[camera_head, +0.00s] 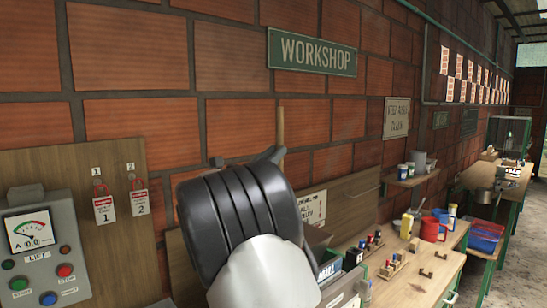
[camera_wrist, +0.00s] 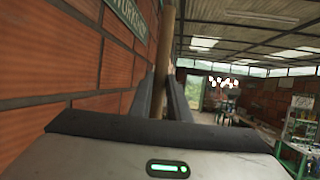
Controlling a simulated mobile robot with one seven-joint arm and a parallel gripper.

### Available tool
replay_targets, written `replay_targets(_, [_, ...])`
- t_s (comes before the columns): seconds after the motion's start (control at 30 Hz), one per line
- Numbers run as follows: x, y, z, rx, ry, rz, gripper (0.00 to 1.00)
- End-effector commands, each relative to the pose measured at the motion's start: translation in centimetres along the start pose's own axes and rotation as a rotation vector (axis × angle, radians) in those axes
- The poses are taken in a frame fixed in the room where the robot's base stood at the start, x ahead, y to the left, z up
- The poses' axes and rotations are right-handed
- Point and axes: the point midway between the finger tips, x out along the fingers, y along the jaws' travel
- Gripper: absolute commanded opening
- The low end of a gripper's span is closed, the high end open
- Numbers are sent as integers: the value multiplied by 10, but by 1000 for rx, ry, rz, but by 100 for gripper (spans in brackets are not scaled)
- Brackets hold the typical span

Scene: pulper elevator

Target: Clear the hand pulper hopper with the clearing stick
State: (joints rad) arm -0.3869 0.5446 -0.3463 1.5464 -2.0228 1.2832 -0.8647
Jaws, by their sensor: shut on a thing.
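The clearing stick (camera_head: 281,128) is a pale wooden rod, standing roughly upright in front of the brick wall in the head view. In the wrist view the stick (camera_wrist: 166,48) rises between the two dark fingers. My gripper (camera_wrist: 164,82) is shut on it; in the head view my gripper (camera_head: 276,156) is mostly behind my own dark arm link, which hides the stick's lower part. A small metal device (camera_head: 503,178) on the far bench at the right may be the hand pulper; it is too small to tell, and its hopper opening cannot be made out.
A workbench (camera_head: 425,275) at the lower right bears a red mug (camera_head: 430,229), yellow bottle (camera_head: 406,226) and small wooden racks. A blue bin (camera_head: 486,236) stands beyond it. A lift control box (camera_head: 40,250) is at left. Open floor (camera_head: 525,255) runs along the right.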

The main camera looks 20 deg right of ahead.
Motion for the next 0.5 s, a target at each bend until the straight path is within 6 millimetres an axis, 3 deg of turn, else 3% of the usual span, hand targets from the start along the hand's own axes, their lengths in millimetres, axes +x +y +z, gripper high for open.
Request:
replay_targets(0.27, [0, 0, 0, 0, -1, 0, 0])
replay_targets(0.5, [-16, -16, 5, 2, -1, -1, 0])
